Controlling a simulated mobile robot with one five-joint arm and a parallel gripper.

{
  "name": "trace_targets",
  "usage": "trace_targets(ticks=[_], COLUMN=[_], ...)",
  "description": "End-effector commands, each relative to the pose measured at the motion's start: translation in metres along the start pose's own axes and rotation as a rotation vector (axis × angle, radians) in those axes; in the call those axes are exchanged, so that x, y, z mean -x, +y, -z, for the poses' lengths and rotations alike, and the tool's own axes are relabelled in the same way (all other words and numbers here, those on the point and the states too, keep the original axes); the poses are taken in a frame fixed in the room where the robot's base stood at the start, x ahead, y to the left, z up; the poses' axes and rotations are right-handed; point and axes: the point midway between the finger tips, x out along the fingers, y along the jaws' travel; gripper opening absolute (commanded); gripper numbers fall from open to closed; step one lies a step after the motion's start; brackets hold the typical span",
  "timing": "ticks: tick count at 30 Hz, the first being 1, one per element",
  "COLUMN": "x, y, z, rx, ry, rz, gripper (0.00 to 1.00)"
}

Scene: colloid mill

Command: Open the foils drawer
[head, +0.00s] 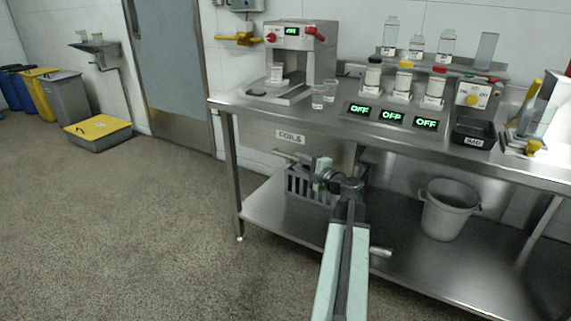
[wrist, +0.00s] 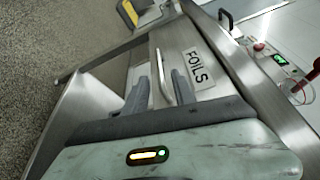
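The foils drawer (head: 322,150) is a metal front under the left part of the steel table, with a white FOILS label (head: 290,135) and a bar handle (head: 284,155). It looks shut. The wrist view shows the drawer front (wrist: 205,92), label (wrist: 199,68) and handle (wrist: 172,80) close up and tilted. My gripper (head: 319,163) is in front of the drawer, right of the handle in the head view.
A grey crate (head: 298,184) and a bucket (head: 447,212) stand on the lower shelf. The tabletop (head: 335,118) carries a machine (head: 314,58), beakers and several devices. The table leg (head: 232,175) stands left of the drawer.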

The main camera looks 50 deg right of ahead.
Motion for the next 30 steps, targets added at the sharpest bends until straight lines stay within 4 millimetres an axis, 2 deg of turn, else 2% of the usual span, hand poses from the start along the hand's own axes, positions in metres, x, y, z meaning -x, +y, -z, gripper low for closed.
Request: trace_targets(ticks=[5, 13, 16, 22, 25, 26, 30], x=[-0.022, -0.071, -0.077, -0.077, -0.077, -0.077, -0.077], y=[0.000, 0.001, 0.001, 0.001, 0.001, 0.001, 0.001], z=[0.000, 0.000, -0.002, -0.003, -0.003, -0.003, -0.003], rx=[0.001, 0.003, 0.003, 0.003, 0.003, 0.003, 0.003], ry=[-0.003, -0.004, -0.004, -0.004, -0.004, -0.004, -0.004], rz=[-0.002, -0.002, -0.003, -0.003, -0.003, -0.003, -0.003], gripper=[0.32, 0.32, 0.32, 0.32, 0.04, 0.00, 0.00])
